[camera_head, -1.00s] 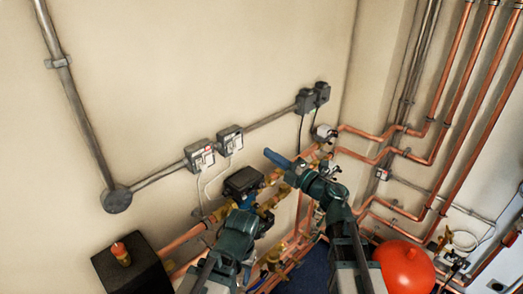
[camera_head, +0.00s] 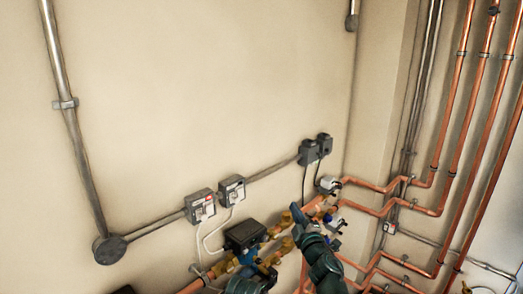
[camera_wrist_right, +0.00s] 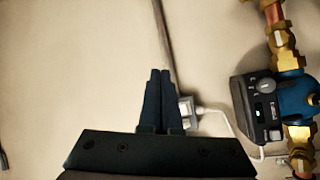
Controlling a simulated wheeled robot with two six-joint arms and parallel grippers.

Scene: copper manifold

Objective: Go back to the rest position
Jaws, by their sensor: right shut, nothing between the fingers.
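My right gripper (camera_head: 297,212) shows low in the head view, pointing up and left, in front of the copper pipes. In the right wrist view its two dark fingers (camera_wrist_right: 160,85) are together with nothing between them. Part of my left arm shows at the bottom edge of the head view, left of the right arm; whether its jaws are open is hidden. A pump with a black control box (camera_head: 245,236) and blue body sits on the pipework, left of the right gripper. It also shows at the right of the right wrist view (camera_wrist_right: 262,110), apart from the fingers.
Two grey switch boxes (camera_head: 231,190) and a pair of dark boxes (camera_head: 316,149) are on the wall along a grey conduit. Copper pipes (camera_head: 450,130) climb the right side. A round junction box (camera_head: 110,249) is at lower left.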

